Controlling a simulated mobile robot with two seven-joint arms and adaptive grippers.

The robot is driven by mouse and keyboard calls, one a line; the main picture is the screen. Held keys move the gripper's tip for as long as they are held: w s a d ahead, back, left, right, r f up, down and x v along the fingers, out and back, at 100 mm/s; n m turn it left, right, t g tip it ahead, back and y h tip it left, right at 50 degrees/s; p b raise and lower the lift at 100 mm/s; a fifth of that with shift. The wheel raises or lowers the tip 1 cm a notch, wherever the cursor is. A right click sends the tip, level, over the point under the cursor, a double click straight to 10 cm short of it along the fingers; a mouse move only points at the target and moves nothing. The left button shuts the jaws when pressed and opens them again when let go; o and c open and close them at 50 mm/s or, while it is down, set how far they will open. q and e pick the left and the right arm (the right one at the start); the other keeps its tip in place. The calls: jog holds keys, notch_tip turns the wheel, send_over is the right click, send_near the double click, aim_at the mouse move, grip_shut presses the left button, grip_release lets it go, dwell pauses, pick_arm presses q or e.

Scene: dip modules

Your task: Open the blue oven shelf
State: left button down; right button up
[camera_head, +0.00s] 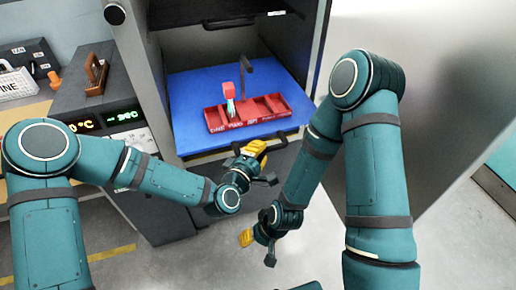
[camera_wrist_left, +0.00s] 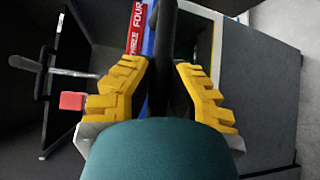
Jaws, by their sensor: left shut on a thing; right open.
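The blue oven shelf (camera_head: 187,95) lies level in the open oven, its front edge near the opening. A dark handle bar (camera_head: 277,145) runs along its front. My left gripper (camera_head: 253,150) is at the bar, its yellow fingers on either side. In the left wrist view the dark bar (camera_wrist_left: 165,35) passes between the fingers of the left gripper (camera_wrist_left: 163,75), which is shut on it. My right gripper (camera_head: 258,248) is open and empty, lower and in front of the oven. How far the shelf is out is hard to tell.
A red compartment tray (camera_head: 216,119) with a red-topped tool (camera_head: 228,90) stands on the shelf. Oven walls (camera_head: 138,75) flank it. A counter with a display panel (camera_head: 110,120) and a white basket (camera_head: 15,85) is at left. The floor at right is clear.

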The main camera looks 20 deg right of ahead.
pick_arm(q)
jog(key=shift+s+d, duration=0.15)
jog(key=c, duration=0.9)
grip_release()
jog(key=shift+a, duration=0.2)
jog(key=v, duration=0.7)
jog(key=shift+s, duration=0.15)
